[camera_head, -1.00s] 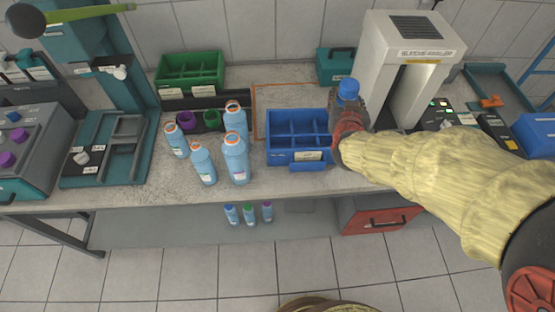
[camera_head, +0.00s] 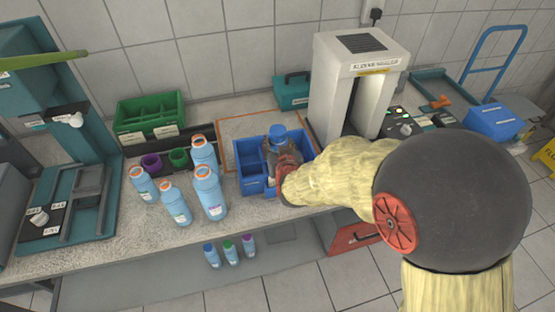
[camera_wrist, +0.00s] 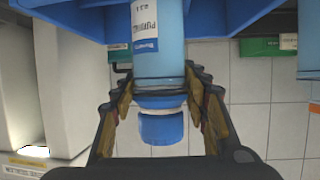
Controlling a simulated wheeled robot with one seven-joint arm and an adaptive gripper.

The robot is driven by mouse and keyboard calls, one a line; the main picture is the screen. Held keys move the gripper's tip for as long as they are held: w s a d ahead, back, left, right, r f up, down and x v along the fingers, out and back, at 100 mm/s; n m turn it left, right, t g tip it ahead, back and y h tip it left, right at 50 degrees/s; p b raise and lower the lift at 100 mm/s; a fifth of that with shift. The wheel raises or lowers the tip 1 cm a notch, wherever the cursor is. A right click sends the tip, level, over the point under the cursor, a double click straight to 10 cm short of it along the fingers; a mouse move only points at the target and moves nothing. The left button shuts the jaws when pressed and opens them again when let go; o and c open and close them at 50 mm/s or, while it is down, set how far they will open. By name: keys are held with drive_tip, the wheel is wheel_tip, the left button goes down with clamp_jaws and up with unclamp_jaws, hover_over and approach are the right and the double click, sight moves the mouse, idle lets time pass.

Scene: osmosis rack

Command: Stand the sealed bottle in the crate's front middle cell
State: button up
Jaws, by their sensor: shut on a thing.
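The bottle has a blue cap (camera_head: 278,131) and a white label (camera_wrist: 146,22). The blue crate (camera_head: 250,163) sits on the bench and has several cells. In the head view the bottle appears upright, over the crate's middle. My gripper and arm hide the crate's right front part. In the wrist view the crate (camera_wrist: 90,22) spans the top, behind the bottle. The bottle's base is out of sight, so I cannot tell whether it is inside a cell.
Several blue bottles with orange-rimmed tops (camera_head: 209,192) stand left of the crate. A green crate (camera_head: 150,116) is at the back left. A white sealing machine (camera_head: 352,85) stands close behind on the right. A teal box (camera_head: 292,92) is behind the crate.

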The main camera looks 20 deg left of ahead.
drive_tip(key=shift+f+b, duration=0.65)
drive_tip(key=shift+f, duration=2.2)
drive_tip(key=shift+f, duration=0.2)
drive_tip(key=o, duration=1.4)
drive_tip(key=shift+r, duration=0.15)
drive_tip(key=p+v, duration=0.2)
drive_tip(key=v, duration=1)
